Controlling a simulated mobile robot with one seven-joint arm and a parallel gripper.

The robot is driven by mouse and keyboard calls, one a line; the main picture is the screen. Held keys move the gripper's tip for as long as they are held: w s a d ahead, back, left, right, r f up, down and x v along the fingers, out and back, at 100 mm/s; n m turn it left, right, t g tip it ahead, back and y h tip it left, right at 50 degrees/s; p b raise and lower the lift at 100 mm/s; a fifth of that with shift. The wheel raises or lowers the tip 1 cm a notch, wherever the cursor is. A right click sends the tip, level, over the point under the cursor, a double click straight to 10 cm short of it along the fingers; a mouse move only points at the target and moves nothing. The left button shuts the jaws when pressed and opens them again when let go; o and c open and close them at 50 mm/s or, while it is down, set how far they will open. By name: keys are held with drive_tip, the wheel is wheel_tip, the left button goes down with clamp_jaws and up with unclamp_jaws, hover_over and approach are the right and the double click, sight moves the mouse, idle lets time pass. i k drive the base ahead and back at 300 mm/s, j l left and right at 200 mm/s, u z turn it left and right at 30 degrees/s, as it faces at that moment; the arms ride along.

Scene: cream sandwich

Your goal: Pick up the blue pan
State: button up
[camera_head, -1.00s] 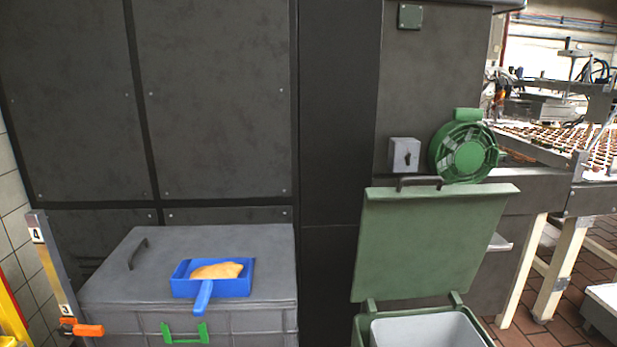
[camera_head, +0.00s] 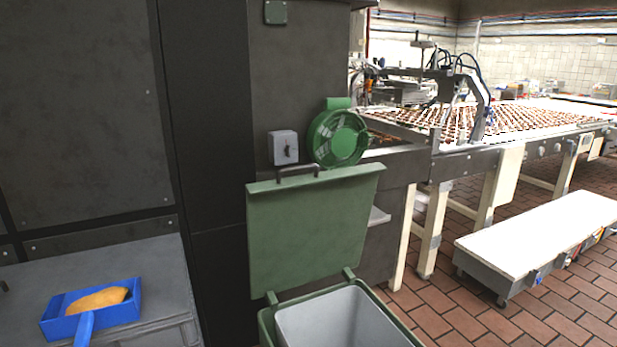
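The blue pan (camera_head: 62,327) is a shallow blue dustpan with a handle pointing toward me. It lies on the lid of a grey box (camera_head: 150,268) at the lower left of the head view. An orange-yellow lump (camera_head: 97,300) rests in the pan. The end of the handle is cut off by the bottom edge of the picture. My gripper is not in view.
A green bin (camera_head: 268,325) with a grey liner stands right of the box, its lid (camera_head: 315,225) raised. Dark panels stand behind. A conveyor table (camera_head: 470,160) and a low white-topped cart (camera_head: 545,235) are at right, with bare tiled floor (camera_head: 430,310) between.

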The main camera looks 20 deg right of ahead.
sight(78, 314)
drive_tip(key=z, duration=0.85)
drive_tip(key=u, duration=1.3)
drive_tip(key=i+z, duration=0.3)
drive_tip(key=i, duration=0.6)
